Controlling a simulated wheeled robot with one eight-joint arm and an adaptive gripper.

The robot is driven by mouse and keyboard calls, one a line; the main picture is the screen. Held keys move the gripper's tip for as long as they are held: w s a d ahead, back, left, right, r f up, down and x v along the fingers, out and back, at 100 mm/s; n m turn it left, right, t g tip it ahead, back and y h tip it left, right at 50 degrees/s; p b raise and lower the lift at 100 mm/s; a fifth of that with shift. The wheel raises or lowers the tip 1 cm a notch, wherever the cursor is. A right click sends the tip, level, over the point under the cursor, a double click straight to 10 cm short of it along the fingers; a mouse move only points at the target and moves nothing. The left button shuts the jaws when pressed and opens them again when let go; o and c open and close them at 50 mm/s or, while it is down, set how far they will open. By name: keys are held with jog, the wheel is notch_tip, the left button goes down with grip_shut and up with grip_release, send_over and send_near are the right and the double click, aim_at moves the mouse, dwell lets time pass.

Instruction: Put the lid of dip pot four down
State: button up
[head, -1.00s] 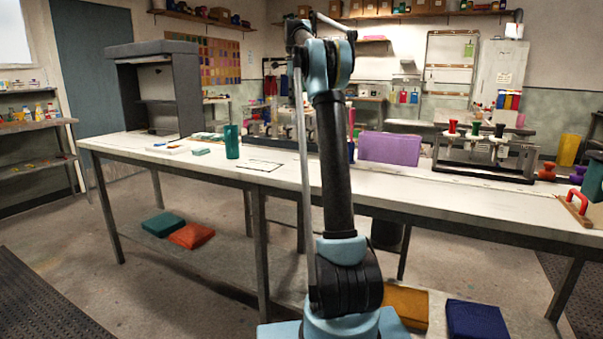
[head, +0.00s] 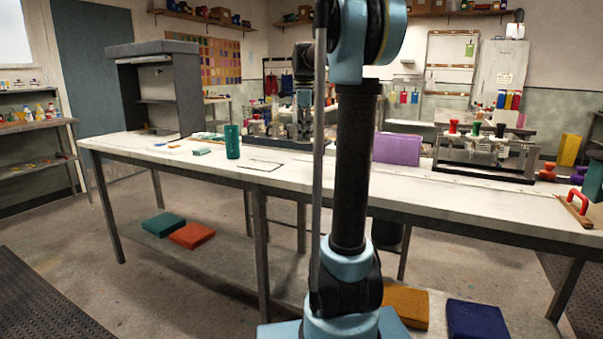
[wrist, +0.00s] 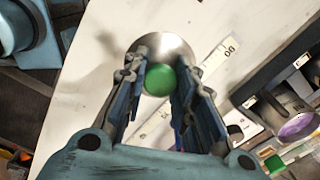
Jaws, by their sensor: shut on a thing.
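My gripper (wrist: 162,72) is shut on the green knob of a round silver lid (wrist: 165,44) in the wrist view. The lid is held over the white bench top (wrist: 95,85); I cannot tell its exact height. In the head view my gripper (head: 304,104) is over the bench by the left rack, left of my upright arm link, and the lid is too small to make out. A dark rack (wrist: 259,83) with small white labels lies to the right in the wrist view. It holds an open pot with purple liquid (wrist: 297,127). I cannot read which pot is four.
A white marked strip (wrist: 220,54) lies on the bench beside the rack. In the head view a teal cylinder (head: 232,141) stands left of my gripper, and a purple panel (head: 397,149) is to the right. Another rack with coloured knobs (head: 486,150) stands farther right.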

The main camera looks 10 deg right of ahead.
jog(key=shift+s+f+n, duration=0.25)
jog(key=shift+f+n, duration=0.05)
jog(key=shift+n, duration=0.3)
jog(key=shift+f, duration=4.9)
jog(key=o, duration=1.1)
jog(key=shift+c, duration=0.2)
